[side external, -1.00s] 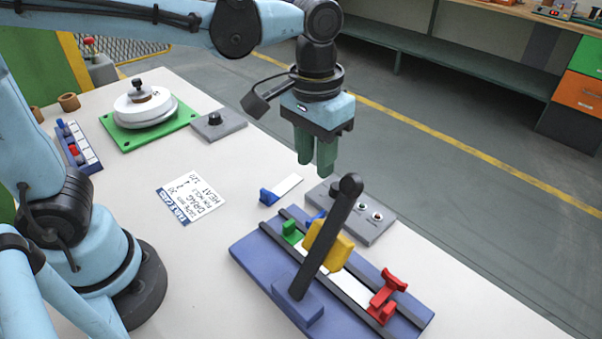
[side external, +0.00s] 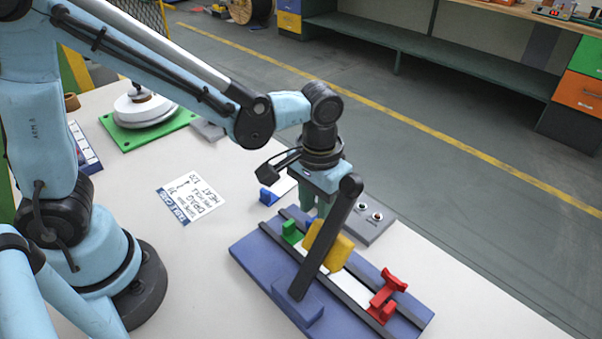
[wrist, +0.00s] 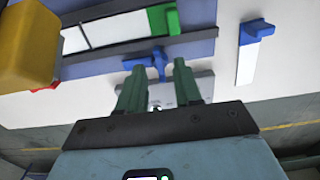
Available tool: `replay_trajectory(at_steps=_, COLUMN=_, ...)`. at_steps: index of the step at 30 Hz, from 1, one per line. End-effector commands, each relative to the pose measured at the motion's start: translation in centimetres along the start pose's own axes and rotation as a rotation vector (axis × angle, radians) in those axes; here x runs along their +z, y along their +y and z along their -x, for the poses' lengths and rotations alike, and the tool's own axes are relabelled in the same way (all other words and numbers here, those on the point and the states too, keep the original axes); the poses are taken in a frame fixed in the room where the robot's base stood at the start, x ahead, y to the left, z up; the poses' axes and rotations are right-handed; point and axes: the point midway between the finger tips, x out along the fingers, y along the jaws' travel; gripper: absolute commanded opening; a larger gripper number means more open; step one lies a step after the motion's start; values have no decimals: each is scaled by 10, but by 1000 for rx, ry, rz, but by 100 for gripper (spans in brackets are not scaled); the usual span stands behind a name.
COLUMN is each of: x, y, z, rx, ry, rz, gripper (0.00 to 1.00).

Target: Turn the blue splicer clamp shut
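The blue splicer clamp (wrist: 158,60) shows in the wrist view at the edge of the splicer base, with a T-shaped handle. My gripper (wrist: 160,70) is open, with its two green fingers apart and the blue handle at and between their tips. I cannot tell whether they touch it. In the side view my gripper (side external: 312,208) points down behind the black lever, low over the far side of the purple-blue splicer base (side external: 258,258). The fingers and lever mostly hide the blue clamp there.
The black lever (side external: 325,240) with a yellow block (side external: 335,248) rises close to my gripper. A green clamp (side external: 292,232) and an upright red clamp (side external: 386,296) are on the base. A grey knob box (side external: 372,228) stands behind. A blue-ended white strip (wrist: 247,62) lies nearby.

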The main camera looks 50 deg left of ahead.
Motion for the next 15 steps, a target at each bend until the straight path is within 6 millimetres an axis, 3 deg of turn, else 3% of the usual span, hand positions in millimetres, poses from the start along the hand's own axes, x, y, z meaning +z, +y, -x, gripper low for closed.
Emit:
replay_trajectory(at_steps=6, x=0, y=0, z=-12, rx=0, ry=0, rz=0, gripper=34)
replay_trajectory(at_steps=15, x=0, y=0, z=-14, rx=0, ry=0, rz=0, gripper=34)
